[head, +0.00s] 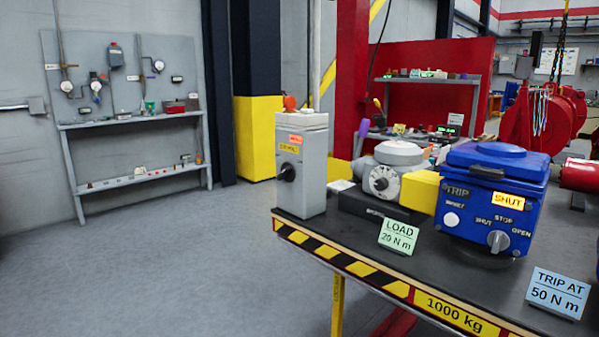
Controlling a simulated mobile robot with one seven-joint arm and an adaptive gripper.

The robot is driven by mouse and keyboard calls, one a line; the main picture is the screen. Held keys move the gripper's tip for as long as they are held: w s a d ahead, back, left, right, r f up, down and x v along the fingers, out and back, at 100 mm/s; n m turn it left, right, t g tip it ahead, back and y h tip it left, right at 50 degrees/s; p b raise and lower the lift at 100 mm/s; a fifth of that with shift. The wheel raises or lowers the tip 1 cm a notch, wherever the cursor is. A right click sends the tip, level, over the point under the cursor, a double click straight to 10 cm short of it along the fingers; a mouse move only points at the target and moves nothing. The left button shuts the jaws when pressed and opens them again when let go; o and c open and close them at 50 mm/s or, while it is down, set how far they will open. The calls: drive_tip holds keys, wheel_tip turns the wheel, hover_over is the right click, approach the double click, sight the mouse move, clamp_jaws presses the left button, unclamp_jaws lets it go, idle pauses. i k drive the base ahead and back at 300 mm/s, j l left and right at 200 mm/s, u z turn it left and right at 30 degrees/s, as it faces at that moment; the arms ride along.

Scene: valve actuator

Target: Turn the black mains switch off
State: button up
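The black mains switch (287,172) is a round knob on the front face of a tall grey box (312,175). The box stands upright at the left end of the dark bench top. An orange-red label (295,138) and a yellow label (289,149) sit above the knob. The knob is too small to read its exact setting. An orange-red dome (290,102) shows at the top of the box. My gripper is not in view.
The bench (350,262) has a striped front edge. Right of the box are a grey dial unit (395,175), a blue actuator (490,205) lit "SHUT", and standing cards, "LOAD 20 N m" (398,236) and "TRIP AT 50 N m" (557,292). Floor (190,270) left of the bench is clear.

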sight(287, 173)
drive_tip(key=i+l+u, duration=0.15)
drive_tip(key=i, duration=0.35)
drive_tip(key=i+l+u, duration=0.15)
drive_tip(key=i, duration=0.35)
